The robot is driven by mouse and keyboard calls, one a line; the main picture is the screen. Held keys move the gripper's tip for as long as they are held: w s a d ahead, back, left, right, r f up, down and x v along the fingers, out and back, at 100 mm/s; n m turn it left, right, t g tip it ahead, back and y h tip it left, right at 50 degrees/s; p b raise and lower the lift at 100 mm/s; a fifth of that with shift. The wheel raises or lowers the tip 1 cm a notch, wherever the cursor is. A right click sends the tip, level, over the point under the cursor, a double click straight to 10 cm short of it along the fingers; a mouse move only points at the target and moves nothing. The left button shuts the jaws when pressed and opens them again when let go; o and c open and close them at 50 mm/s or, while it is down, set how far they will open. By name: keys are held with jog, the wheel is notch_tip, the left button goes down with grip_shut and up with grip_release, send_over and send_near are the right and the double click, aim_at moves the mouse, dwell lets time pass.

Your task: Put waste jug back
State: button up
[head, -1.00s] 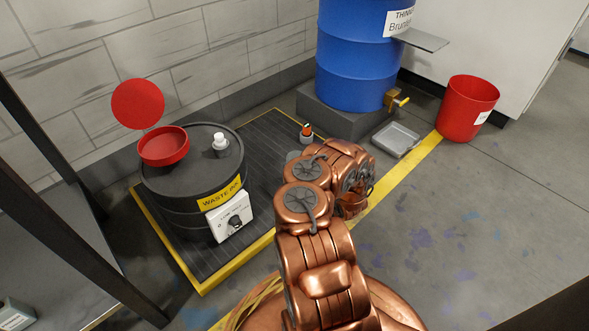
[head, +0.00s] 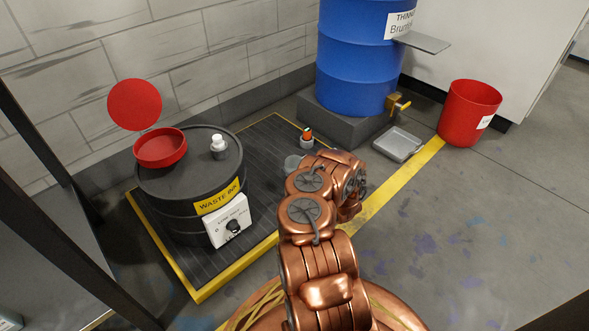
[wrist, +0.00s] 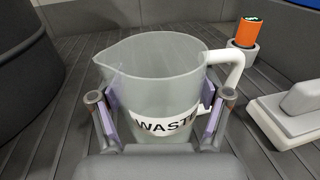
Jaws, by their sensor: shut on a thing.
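The waste jug (wrist: 150,62) is a translucent grey jug with a spout on the left, a white handle on the right and a "WASTE" label. In the wrist view it stands upright over the dark slatted platform; I cannot tell whether its base touches the slats. My gripper (wrist: 158,118) is shut on the jug's body, one finger on each side. In the head view only part of the jug (head: 292,163) shows, and my copper arm hides the rest of it and the gripper.
The black waste ink drum (head: 180,185), its red funnel open, stands left on the yellow-edged platform (head: 268,135). An orange-topped item in a holder (wrist: 248,36) and a pale grey fixture (wrist: 300,110) are right of the jug. A blue drum (head: 357,60), tray (head: 398,144) and red bin (head: 468,112) stand beyond.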

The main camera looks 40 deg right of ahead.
jog(key=o, duration=1.4)
jog(key=shift+f, duration=0.1)
jog(key=shift+r, duration=0.2)
jog(key=p+v, duration=0.4)
jog(key=v, duration=0.7)
jog(key=shift+p, duration=0.3)
jog(key=shift+s+a, duration=0.2)
jog(key=shift+s, duration=0.3)
